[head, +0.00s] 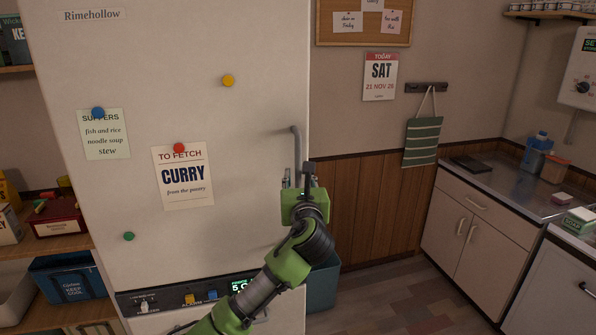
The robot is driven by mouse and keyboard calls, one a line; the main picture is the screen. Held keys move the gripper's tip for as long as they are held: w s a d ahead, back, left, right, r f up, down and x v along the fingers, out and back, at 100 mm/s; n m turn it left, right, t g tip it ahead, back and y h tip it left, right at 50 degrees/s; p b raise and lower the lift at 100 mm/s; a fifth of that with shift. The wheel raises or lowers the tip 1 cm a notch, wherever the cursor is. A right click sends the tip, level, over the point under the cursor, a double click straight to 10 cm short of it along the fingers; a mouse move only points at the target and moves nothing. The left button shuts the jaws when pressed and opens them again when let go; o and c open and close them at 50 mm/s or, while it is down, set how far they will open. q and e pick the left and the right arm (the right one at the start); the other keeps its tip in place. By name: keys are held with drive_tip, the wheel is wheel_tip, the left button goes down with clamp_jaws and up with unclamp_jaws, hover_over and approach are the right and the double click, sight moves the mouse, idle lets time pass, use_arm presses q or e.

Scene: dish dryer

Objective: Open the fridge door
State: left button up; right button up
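The fridge door (100,210) is a large white panel on the left, labelled Rimehollow, and it looks shut. Its grey bar handle (296,142) stands upright near the door's right edge. My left gripper (298,178) is at the handle's lower part, with its fingers pointing up and away from me. One finger shows on each side of the handle's line. The gripper's body hides the handle's lower end, and I cannot tell whether the fingers touch or clamp it. My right gripper is not in view.
A teal bin (322,287) stands on the floor by the fridge's right side. A counter with white cupboards (476,235) is at the right. Open floor (400,290) lies between. Shelves with boxes (45,248) are at the left. Notes and magnets are on the door.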

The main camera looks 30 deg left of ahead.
use_arm(q)
drive_tip(key=shift+x, duration=1.25)
clamp_jaws()
